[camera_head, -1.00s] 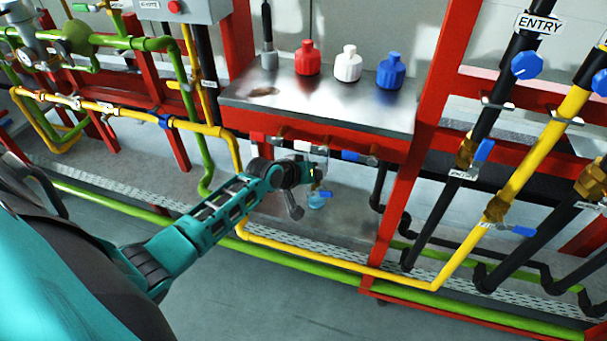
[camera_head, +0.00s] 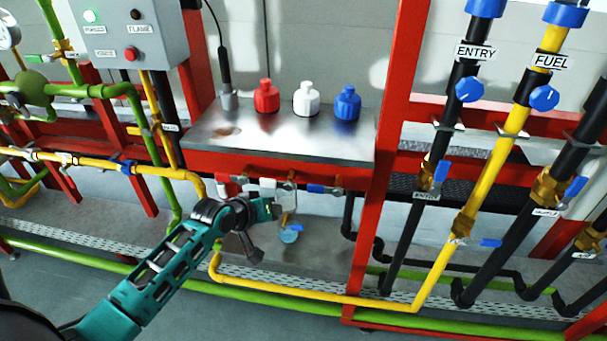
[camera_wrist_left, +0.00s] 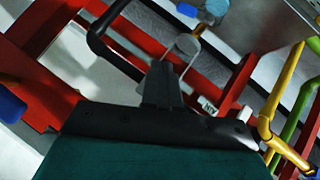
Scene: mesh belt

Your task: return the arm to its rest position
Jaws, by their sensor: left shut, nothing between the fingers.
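My left arm (camera_head: 165,268) comes in from the lower left in the head view, reaching toward the middle of the rig. My left gripper (camera_head: 277,210) is at its far end, in front of the small valves under the steel shelf and apart from the bottles. It looks small and partly hidden there. In the left wrist view the gripper's dark fingers (camera_wrist_left: 162,86) are together, with nothing held between them. My right gripper is in neither view.
Red, white and blue bottles stand on the steel shelf (camera_head: 320,143). A small clear vessel with blue contents (camera_head: 289,236) is below it, close to my gripper. A red post (camera_head: 385,160) and the yellow fuel pipe (camera_head: 490,180) stand to the right.

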